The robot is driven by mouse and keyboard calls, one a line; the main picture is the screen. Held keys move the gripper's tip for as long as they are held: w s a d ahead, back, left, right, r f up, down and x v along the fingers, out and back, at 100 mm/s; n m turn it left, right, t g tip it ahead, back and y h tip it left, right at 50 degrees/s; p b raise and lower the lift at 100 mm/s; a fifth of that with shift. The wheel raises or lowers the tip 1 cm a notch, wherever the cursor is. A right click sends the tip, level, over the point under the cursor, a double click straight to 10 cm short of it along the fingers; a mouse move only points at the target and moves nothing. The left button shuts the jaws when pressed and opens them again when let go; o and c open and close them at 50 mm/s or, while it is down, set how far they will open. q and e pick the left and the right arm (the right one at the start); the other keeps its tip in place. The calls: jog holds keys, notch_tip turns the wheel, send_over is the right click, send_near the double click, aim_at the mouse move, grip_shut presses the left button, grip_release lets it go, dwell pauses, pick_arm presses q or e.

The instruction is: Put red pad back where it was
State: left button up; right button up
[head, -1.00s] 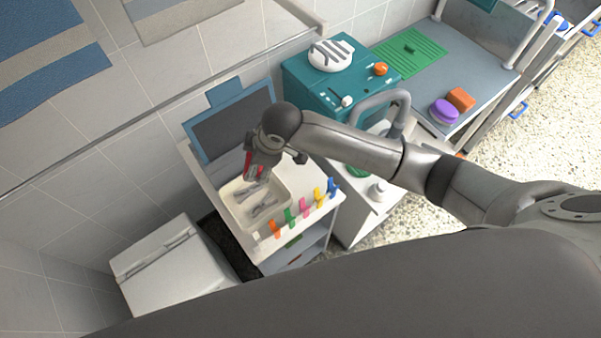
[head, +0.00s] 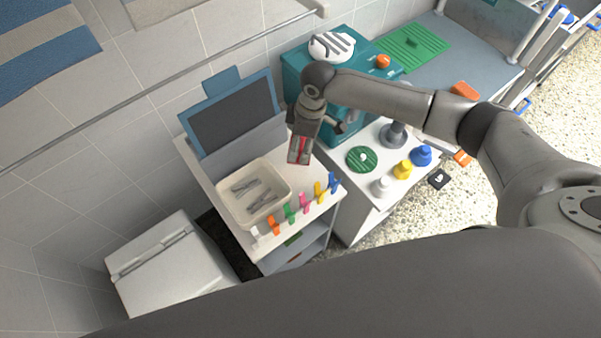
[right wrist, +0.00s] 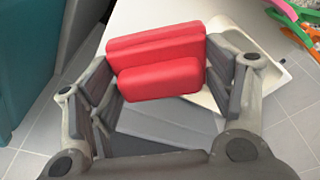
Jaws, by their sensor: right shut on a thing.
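The red pad (right wrist: 160,62) is a stepped red block with rounded edges. It sits between the fingers of my right gripper (right wrist: 163,70), which is shut on it. In the head view the right gripper (head: 300,150) hangs over the back right of the white cart top (head: 312,178), with only a little red of the pad (head: 303,146) showing. A cream tray (head: 229,211) on the cart, to the left of the gripper, holds grey tong-like things (head: 262,202). I cannot tell whether the pad touches the cart top. My left gripper is not in view.
Several coloured clips (head: 290,212) line the cart's front edge. A grey-black panel with a blue frame (head: 235,115) stands behind the tray. A teal cabinet (head: 296,68) stands behind the gripper. To the right are a green disc (head: 361,159) and coloured knobs (head: 403,169).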

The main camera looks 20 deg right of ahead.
notch_tip(320, 180, down, 11)
jog(key=shift+r+p, duration=0.15)
jog(key=shift+p, duration=0.4)
jog(key=o, duration=1.2)
jog(key=r, duration=0.4)
jog(key=d+r, duration=0.1)
jog(key=r, duration=0.3)
jog(key=s+r, duration=0.1)
jog(key=r, duration=0.3)
jog(key=shift+d+b, duration=0.3)
jog(key=shift+b, duration=0.05)
